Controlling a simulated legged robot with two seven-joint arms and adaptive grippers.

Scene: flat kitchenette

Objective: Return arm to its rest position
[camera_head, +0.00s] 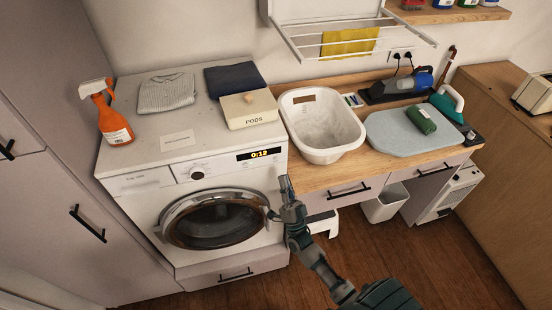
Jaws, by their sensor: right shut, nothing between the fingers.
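My right gripper (286,190) is shut and empty. In the picture it sits in front of the right edge of the washing machine (142,188), near the rim of its round door (213,219). I cannot tell whether it touches the machine. My right arm reaches up to it from the bottom right, with the forearm over the floor. The washer door looks closed and its display shows lit digits. My left gripper is not in view.
A white basin (345,145) stands on the wooden counter (315,178). An orange spray bottle (106,112) and a PODS box (249,108) stand on the washer. A white bin (386,204) is under the counter. The wooden floor (440,265) at the lower right is clear.

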